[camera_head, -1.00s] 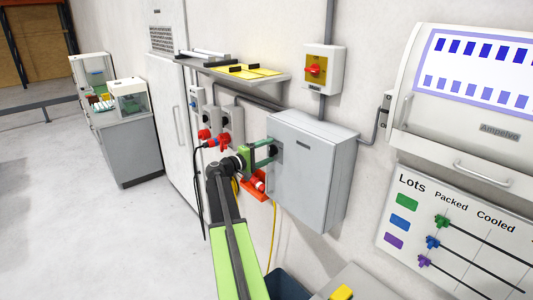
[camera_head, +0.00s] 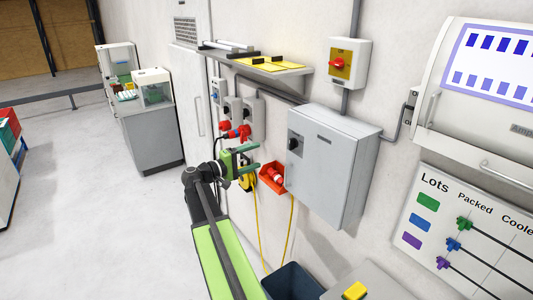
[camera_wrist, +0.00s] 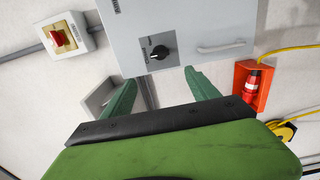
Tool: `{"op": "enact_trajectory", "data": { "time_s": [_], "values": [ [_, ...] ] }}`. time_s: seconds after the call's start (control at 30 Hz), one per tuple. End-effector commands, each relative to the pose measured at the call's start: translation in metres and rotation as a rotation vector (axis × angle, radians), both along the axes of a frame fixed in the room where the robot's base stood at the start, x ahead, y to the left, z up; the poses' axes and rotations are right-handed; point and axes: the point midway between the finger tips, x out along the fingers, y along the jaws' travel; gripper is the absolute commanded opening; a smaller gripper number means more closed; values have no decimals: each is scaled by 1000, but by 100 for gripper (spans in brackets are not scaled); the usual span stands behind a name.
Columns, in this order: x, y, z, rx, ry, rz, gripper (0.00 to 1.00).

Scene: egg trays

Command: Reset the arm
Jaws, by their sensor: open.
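My gripper (camera_head: 248,161) is at the end of my green and black arm, in front of the wall and left of the grey cabinet (camera_head: 338,160). In the wrist view its two green fingers (camera_wrist: 160,98) are apart with nothing between them. The cabinet's black rotary knob (camera_head: 294,144) also shows in the wrist view (camera_wrist: 159,52), beyond the fingers and apart from them.
A red holder (camera_head: 271,177) with a red and white item hangs left of the cabinet. Red plugs and sockets (camera_head: 236,131) sit on the wall behind my gripper. A shelf (camera_head: 255,62) is above, a dark bin (camera_head: 293,283) below.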

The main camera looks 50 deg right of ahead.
Motion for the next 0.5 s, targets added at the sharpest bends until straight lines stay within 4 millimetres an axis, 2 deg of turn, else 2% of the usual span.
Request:
{"op": "enact_trajectory", "data": {
  "time_s": [0.13,0.5],
  "values": [
    [3,10,0,0,0,1,69],
    [3,10,0,0,0,0,69]
  ]
}}
